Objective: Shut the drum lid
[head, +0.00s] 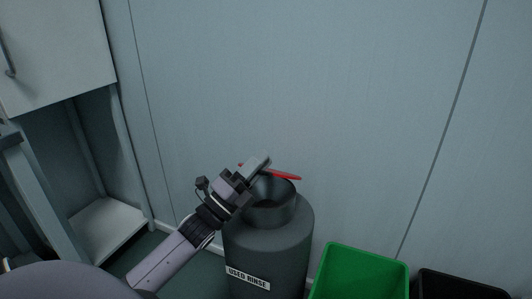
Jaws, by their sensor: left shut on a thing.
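The drum (268,250) is dark grey, stands upright against the wall and carries a "USED RINSE" label. Its raised, funnel-like mouth (272,212) shows a dark opening. The red lid (286,174) shows nearly edge-on as a thin strip above the far side of the mouth, raised so that the opening is visible below it. My left gripper (260,163) reaches in from the lower left over the mouth and is shut on the lid. Its fingers hide part of the lid and of the mouth's left rim. My right gripper is not in view.
A green open bin (366,268) stands right of the drum, with a black bin (455,288) beside it. A pale panel wall (330,90) is close behind. A cabinet (52,55) with a handle and an open bay below is on the left.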

